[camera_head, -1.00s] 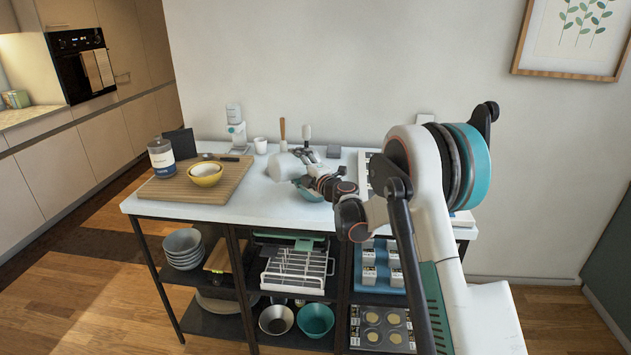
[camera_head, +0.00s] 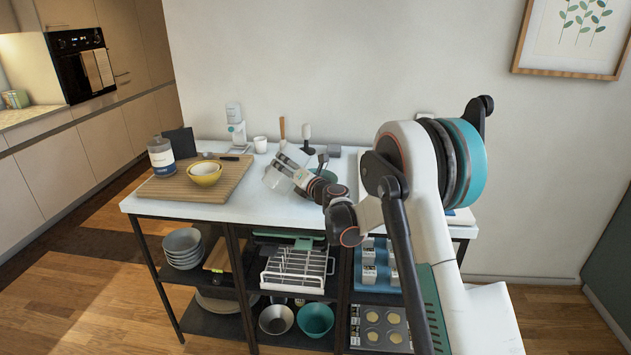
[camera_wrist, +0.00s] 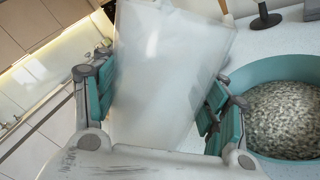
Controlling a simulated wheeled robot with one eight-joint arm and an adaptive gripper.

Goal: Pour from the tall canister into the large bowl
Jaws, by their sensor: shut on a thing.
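The tall canister (camera_head: 276,181) is clear and pale, and it is tilted above the table's middle. My gripper (camera_head: 287,171) is shut around its sides. In the wrist view the canister (camera_wrist: 170,65) fills the space between the finger pads and looks empty. The large bowl (camera_head: 327,180) is teal and stands on the table just right of the canister, partly hidden by my arm in the head view. In the wrist view the large bowl (camera_wrist: 262,72) lies right of my gripper and holds a heap of grey-beige grains (camera_wrist: 288,110). The canister's mouth is not clearly visible.
A white cup (camera_head: 260,145), a dispenser (camera_head: 236,130) and upright-handled tools (camera_head: 306,132) stand along the back. The front strip of the white table (camera_head: 225,211) is clear.

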